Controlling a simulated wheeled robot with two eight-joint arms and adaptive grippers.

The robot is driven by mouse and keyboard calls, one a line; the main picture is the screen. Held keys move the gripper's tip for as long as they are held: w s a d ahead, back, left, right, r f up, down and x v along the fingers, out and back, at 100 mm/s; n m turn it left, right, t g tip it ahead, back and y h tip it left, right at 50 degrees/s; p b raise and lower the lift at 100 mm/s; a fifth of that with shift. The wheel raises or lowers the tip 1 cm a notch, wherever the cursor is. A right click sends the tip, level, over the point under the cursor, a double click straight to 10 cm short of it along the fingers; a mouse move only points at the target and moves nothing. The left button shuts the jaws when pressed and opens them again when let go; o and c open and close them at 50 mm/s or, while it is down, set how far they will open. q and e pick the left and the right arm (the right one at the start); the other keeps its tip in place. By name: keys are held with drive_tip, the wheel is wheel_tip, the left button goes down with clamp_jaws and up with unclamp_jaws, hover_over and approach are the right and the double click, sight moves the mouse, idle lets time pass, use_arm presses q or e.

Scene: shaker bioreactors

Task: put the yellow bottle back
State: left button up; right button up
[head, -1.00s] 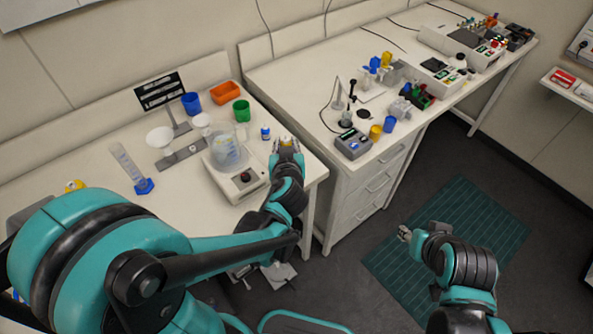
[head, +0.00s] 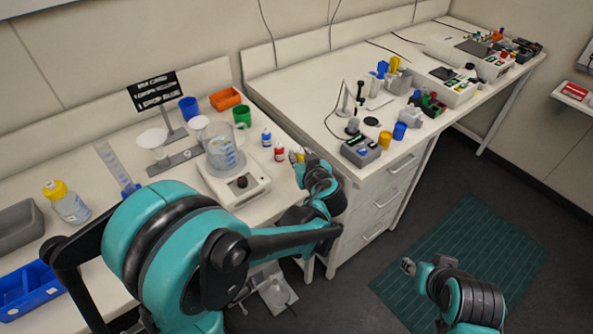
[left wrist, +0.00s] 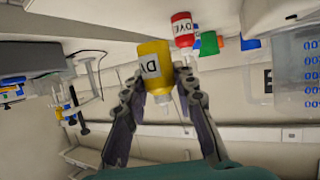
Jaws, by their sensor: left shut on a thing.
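The small yellow dye bottle (left wrist: 155,66) is between the fingers of my left gripper (left wrist: 160,100), which is shut on it. The left wrist view is upside down, so the bottle's pale cap points up. In the head view my left gripper (head: 299,157) is over the right edge of the near bench, mostly hiding the bottle. A red dye bottle (head: 280,152) stands just left of it, and also shows in the left wrist view (left wrist: 183,28). A blue dye bottle (head: 266,138) stands behind the red one. My right gripper (head: 408,266) is above the floor mat; its jaws are too small to read.
A balance (head: 237,189) with a beaker (head: 224,160) stands left of the bottles. A green cup (head: 242,115) and an orange tray (head: 225,98) are behind. The second bench (head: 300,92) begins right of my left gripper, with a small grey device (head: 361,150) near its edge.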

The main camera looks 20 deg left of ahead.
use_arm(q)
drive_tip(key=shift+w+a+f, duration=0.2)
drive_tip(key=shift+a+f, duration=0.3)
drive_tip(key=shift+a, duration=0.2)
drive_tip(key=shift+f+b, duration=1.25)
drive_tip(key=shift+f, duration=0.65)
drive_tip(key=shift+f, duration=0.15)
drive_tip(key=o, duration=1)
